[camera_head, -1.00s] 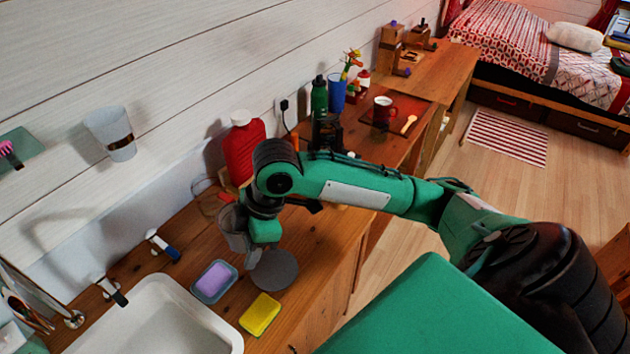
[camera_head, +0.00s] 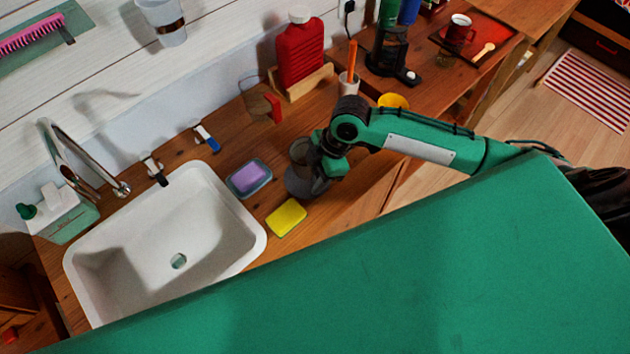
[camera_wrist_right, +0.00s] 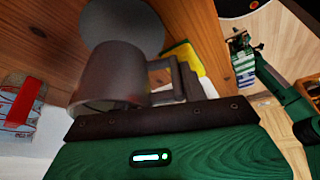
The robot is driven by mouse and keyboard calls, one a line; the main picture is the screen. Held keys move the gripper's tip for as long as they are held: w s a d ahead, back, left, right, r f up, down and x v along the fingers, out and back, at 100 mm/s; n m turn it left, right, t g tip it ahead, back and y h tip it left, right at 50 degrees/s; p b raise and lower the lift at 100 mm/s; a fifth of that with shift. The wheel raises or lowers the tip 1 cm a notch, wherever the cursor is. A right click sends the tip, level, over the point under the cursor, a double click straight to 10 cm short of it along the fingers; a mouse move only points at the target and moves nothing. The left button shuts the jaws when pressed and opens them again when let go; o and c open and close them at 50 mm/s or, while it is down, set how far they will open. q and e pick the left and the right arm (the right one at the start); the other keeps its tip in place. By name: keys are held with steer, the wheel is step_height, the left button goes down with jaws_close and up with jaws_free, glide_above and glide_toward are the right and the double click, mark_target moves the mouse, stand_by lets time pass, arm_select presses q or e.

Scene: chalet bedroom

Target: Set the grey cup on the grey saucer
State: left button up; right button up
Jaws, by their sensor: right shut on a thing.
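The grey cup (camera_head: 300,153) is in my right gripper (camera_head: 328,160), which is shut on it. In the right wrist view, the cup (camera_wrist_right: 112,72) shows large, with its handle between the jaws (camera_wrist_right: 178,80). The grey saucer (camera_head: 306,186) lies on the wooden counter, partly hidden behind the cup and gripper in the head view. In the right wrist view the saucer (camera_wrist_right: 122,20) shows as a flat grey disc beyond the cup. The cup overlaps the saucer in both views; I cannot tell whether they touch.
A yellow sponge (camera_head: 286,217) and a purple soap in a dish (camera_head: 249,178) lie close to the saucer. The white sink (camera_head: 215,235) is at the left. A red bottle (camera_head: 300,52), an orange-handled item in a small holder (camera_head: 349,80) and a yellow bowl (camera_head: 393,101) stand farther back.

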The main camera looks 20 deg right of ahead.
steer(key=shift+f, duration=0.5)
step_height(320, 180, down, 3)
steer(key=shift+f+p, duration=0.2)
steer(key=shift+p, duration=0.2)
steer(key=shift+f, duration=0.3)
steer(key=o, duration=1.3)
steer(key=shift+f, duration=0.15)
steer(key=b+v, duration=0.2)
steer(key=v, duration=1)
